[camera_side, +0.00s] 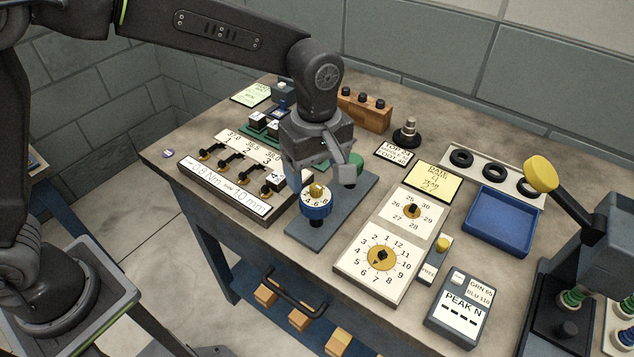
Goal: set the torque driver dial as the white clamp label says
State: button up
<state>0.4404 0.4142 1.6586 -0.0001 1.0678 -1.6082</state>
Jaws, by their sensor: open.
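The torque driver (315,209) stands upright on a dark base plate, with a blue body, a white number ring and a gold knob on top. The ring shows 2, 6 and 8 facing the camera; its exact setting is too small to read. My gripper (322,178) is open, pointing down above the driver, its fingers to either side of the gold knob with no clear contact. The white clamp label (225,190) lies along the front of the clamp panel.
Right of the driver are a numbered dial board (350,262), a yellow note (433,181), a blue tray (499,221), a PEAK N meter (460,308) and a yellow-knobbed lever press (541,174). A wooden block (366,110) stands behind.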

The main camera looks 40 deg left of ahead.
aim_at(315, 185)
jog(key=shift+r, duration=3)
jog(key=shift+a, duration=0.1)
jog(key=s+a+r+m+t, duration=0.2)
jog(key=s+a+r+m, duration=0.15)
jog(key=s+a, duration=0.3)
jog(key=s+a+r+m+t, duration=0.25)
jog(key=s+a+m, duration=0.25)
jog(key=a, duration=0.3)
jog(key=s+a+f+m+t, duration=0.1)
jog(key=s+a+f+m, duration=0.1)
jog(key=s+a+m, duration=0.2)
jog(key=s+m, duration=0.1)
jog(key=s, duration=0.1)
jog(key=shift+s+f, duration=0.35)
jog(key=shift+f, duration=0.05)
